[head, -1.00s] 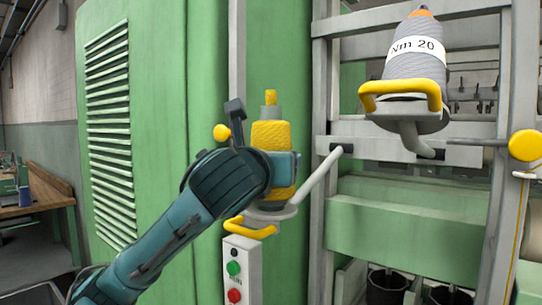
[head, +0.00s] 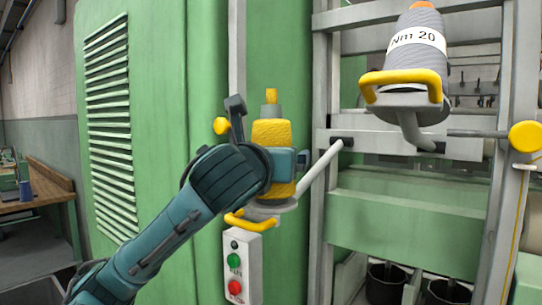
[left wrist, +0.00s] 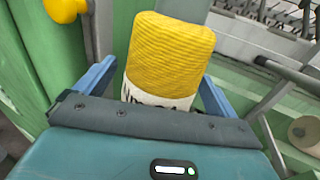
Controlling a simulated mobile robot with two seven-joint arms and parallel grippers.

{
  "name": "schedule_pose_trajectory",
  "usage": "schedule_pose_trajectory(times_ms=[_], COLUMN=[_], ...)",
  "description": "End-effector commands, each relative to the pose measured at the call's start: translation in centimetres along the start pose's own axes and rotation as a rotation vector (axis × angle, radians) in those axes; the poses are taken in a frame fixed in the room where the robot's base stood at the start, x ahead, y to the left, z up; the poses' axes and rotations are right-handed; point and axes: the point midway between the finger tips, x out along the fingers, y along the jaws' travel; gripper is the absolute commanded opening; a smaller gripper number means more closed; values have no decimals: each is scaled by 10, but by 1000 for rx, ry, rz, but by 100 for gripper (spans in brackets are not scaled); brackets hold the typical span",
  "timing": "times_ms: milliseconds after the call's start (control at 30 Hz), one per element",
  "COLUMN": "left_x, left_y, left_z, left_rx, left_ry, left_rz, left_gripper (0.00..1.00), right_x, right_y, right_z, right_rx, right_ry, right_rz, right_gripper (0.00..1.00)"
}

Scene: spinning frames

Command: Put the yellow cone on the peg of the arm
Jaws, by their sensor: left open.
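The yellow cone (head: 273,132) stands upright on a grey disc (head: 270,208) with a yellow handle, at the end of a pale swing arm (head: 320,168). A grey piece with a yellow tip (head: 271,96) shows above the cone; it looks like the top of the peg. My left gripper (head: 283,163) is at the cone's lower half, with its open fingers on either side. In the left wrist view the yellow cone (left wrist: 168,52) shows a white label band between the two blue fingers (left wrist: 153,88). Any finger contact is unclear. My right gripper is out of view.
A grey cone (head: 418,50) labelled Nm 20 sits on another arm with a yellow handle at right. A yellow knob (head: 525,136) is beside it. A green cabinet (head: 160,100) stands behind my arm; a button box (head: 242,268) is below the cone.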

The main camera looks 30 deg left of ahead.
Motion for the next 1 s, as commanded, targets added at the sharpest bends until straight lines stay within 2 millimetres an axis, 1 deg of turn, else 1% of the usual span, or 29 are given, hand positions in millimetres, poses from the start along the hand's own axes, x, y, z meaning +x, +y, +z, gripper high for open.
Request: schedule_pose_trajectory(times_ms=[133,267,367,500,667,833,1000], left_x=[-4,-22,-44,-79,-106,-115,-123], left_y=[0,-1,-1,-1,1,-2,-3], left_z=[0,0,1,1,2,1,2], left_rx=[1,0,0,-1,1,7,8], left_ry=[0,-4,-7,-9,-11,-15,-15], left_rz=[0,-3,-3,-4,1,-8,-10], left_gripper=[95,95,95,95,95,95,95], right_x=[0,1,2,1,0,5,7], right_y=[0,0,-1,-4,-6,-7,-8], right_z=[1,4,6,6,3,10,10], right_rx=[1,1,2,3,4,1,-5], right_ry=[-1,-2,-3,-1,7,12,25], right_rz=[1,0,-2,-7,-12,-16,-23], right_gripper=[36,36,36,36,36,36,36])
